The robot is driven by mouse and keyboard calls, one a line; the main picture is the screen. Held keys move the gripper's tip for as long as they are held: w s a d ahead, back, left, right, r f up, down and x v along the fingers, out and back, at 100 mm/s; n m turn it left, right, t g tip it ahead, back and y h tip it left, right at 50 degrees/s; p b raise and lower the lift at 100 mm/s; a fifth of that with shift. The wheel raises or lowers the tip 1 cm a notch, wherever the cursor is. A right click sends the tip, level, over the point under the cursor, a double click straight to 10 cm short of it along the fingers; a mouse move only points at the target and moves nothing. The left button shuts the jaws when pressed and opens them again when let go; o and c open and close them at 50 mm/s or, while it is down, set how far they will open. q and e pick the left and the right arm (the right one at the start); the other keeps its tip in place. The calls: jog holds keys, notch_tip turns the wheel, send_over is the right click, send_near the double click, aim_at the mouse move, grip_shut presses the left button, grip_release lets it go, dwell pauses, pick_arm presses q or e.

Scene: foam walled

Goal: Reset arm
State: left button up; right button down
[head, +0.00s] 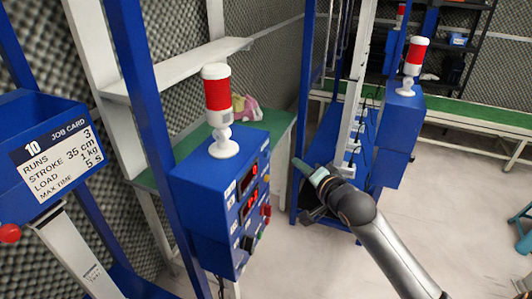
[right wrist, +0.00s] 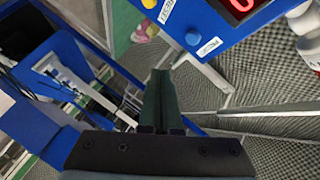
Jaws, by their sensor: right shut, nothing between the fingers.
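My right arm (head: 385,242) reaches in from the lower right of the head view. Its gripper (head: 299,164) points up and left, in front of a blue frame and to the right of the blue control box (head: 212,185). In the right wrist view the dark green fingers (right wrist: 160,78) are together with nothing between them. My left gripper is in neither view.
A red-and-white signal lamp (head: 218,105) stands on the control box. A job card (head: 58,160) hangs on a blue panel at left. A second blue box (head: 400,120) with a lamp stands behind right. Green-topped benches (head: 475,113) line the back. Pale floor (head: 460,220) is open at right.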

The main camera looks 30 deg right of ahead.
jog(key=s+a+f+n+g+y, duration=0.1)
jog(key=s+a+f+n+g, duration=0.2)
jog(key=f, duration=0.5)
jog(key=s+a+f+n+y, duration=0.1)
jog(key=s+a+f+n, duration=0.3)
jog(key=f, duration=0.5)
jog(key=s+a+f+n+g, duration=0.1)
jog(key=s+a+f+n, duration=0.2)
jog(key=s, duration=0.6)
jog(key=s+a+f+n+g+y, duration=0.1)
jog(key=s+a+f+n, duration=0.3)
jog(key=s+a+f, duration=0.4)
notch_tip(320, 180, down, 2)
jog(key=shift+s+g, duration=0.45)
jog(key=shift+g, duration=0.15)
jog(key=shift+d+n, duration=0.1)
jog(key=shift+n, duration=0.2)
